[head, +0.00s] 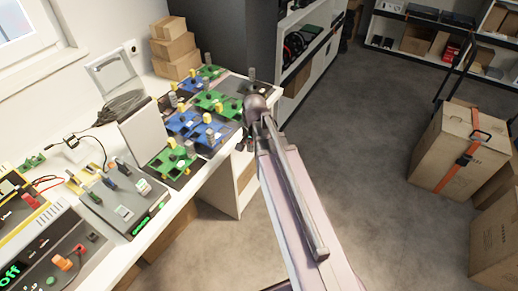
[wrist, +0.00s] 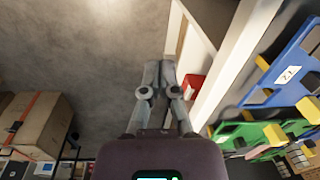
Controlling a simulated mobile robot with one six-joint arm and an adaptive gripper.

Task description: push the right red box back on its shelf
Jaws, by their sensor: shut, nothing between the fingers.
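My gripper (wrist: 158,68) is shut and empty in the wrist view, its fingertips together over the floor. A red box (wrist: 193,84) shows just right of the fingers, beside the white frame of the bench; the fingers partly cover it, and I cannot tell whether they touch it. In the head view a small red box (head: 452,51) sits on the far shelf at the top right, well away from my arm. I cannot tell which of these is the right red box. My gripper's fingers are not clear in the head view.
A white workbench (head: 180,213) with green and blue circuit boards (head: 186,123) runs along the left. A strapped carton (head: 455,150) stands at the right, with another carton (head: 497,240) in front. The grey floor (head: 360,200) between is clear.

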